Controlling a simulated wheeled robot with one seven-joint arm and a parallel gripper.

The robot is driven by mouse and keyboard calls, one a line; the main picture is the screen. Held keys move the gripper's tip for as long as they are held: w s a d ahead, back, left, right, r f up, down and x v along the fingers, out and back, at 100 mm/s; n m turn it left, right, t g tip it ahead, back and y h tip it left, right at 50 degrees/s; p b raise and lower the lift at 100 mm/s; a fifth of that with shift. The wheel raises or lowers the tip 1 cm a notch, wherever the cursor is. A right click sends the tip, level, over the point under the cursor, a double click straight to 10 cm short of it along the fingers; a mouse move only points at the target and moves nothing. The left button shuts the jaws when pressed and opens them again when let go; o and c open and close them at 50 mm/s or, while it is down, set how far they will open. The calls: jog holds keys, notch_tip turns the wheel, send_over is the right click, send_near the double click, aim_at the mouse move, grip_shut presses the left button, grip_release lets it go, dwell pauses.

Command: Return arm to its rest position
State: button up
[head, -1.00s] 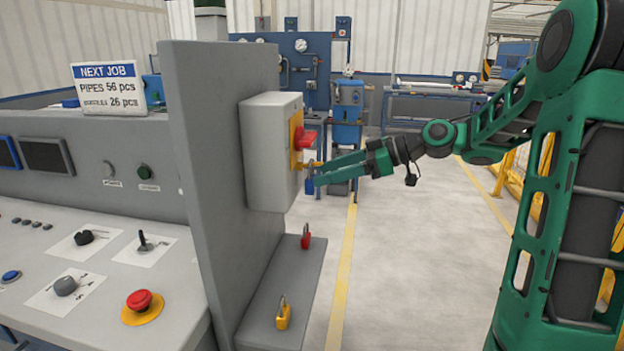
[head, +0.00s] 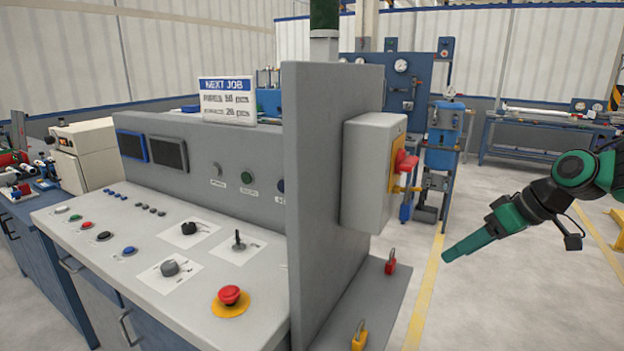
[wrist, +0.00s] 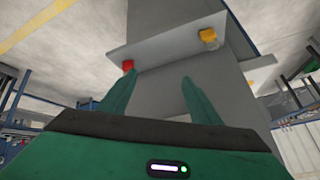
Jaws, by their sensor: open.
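My green arm shows at the right of the head view. My gripper (head: 452,256) points left and slightly down over open floor, to the right of the grey console panel and apart from it. In the wrist view my gripper (wrist: 150,92) has its two green fingers spread, with nothing between them. A blue padlock (head: 405,211) hangs at the yellow hasp below the red switch handle (head: 404,164) on the grey switch box (head: 372,170).
A grey shelf (head: 385,300) at the panel's foot holds a red padlock (head: 390,262) and a yellow padlock (head: 359,335). The console (head: 150,250) with buttons and knobs fills the left. Blue machines stand behind. The floor around my gripper is clear.

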jog(key=s+d+f+m+g+h, duration=0.1)
jog(key=s+m, duration=0.3)
jog(key=s, duration=0.5)
jog(key=s+d+f+m+g+h, duration=0.2)
jog(key=s+d+f+m, duration=0.1)
jog(key=s, duration=0.6)
jog(key=s+d+f+m+g+h, duration=0.2)
jog(key=s+m, duration=0.3)
jog(key=s, duration=0.4)
jog(key=shift+d, duration=0.7)
jog(key=shift+s+f, duration=0.1)
jog(key=shift+w+f, duration=0.25)
jog(key=shift+w, duration=0.35)
